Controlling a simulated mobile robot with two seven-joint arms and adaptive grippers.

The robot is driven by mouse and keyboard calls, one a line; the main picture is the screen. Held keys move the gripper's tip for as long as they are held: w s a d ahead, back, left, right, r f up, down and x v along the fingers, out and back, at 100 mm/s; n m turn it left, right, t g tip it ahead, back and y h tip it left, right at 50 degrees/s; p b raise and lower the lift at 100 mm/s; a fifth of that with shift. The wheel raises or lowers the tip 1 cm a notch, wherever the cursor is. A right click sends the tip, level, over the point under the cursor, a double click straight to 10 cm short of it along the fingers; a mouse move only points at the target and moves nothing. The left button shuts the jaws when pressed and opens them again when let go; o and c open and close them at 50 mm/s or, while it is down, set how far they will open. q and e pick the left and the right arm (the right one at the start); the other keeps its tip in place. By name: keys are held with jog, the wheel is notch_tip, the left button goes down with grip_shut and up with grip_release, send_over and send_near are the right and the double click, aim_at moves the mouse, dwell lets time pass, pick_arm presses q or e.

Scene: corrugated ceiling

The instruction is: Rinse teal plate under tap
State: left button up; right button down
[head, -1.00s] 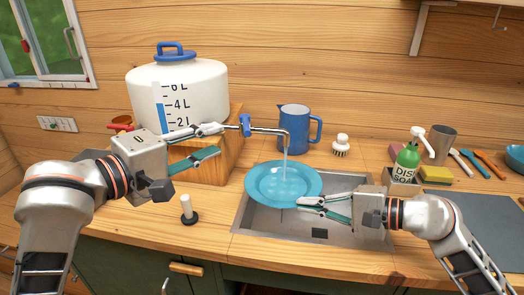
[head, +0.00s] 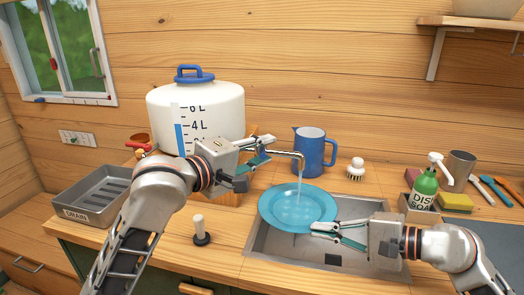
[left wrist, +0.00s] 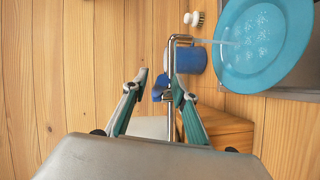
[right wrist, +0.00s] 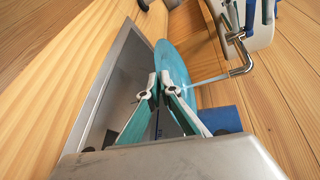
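The teal plate (head: 284,222) is tilted over the sink (head: 262,245), its upper face toward the tap. My right gripper (head: 313,231) is shut on its near right rim; the rim also shows at the fingertips in the right wrist view (right wrist: 172,62). Water runs from the tap (head: 288,153) onto the plate, with splash marks on its face (left wrist: 262,32). My left gripper (left wrist: 158,80) is open, with its fingers on either side of the tap's blue handle (left wrist: 158,92). I cannot tell whether a finger touches it.
A white water tank (head: 215,110) with a blue lid feeds the tap. A blue jug (head: 312,153) and a brush (head: 356,168) stand behind the sink. Dish soap (head: 424,188) and a sponge (head: 456,202) are at right. A grey drain tray (head: 83,214) is at left, beyond a white-handled stopper (head: 200,230).

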pick_arm(q)
grip_shut()
jog(key=shift+a+f+m+g+h, duration=0.1)
jog(key=shift+a+m+g+h, duration=0.2)
jog(key=shift+m+g+h, duration=0.2)
jog(key=shift+w+a+m+g+h, duration=0.1)
jog(key=shift+a+m+g+h, duration=0.2)
jog(key=shift+m+g+h, duration=0.35)
jog(key=shift+a+m+g+h, duration=0.25)
jog(key=shift+m+g+h, duration=0.2)
jog(key=shift+m+g, duration=0.3)
grip_release()
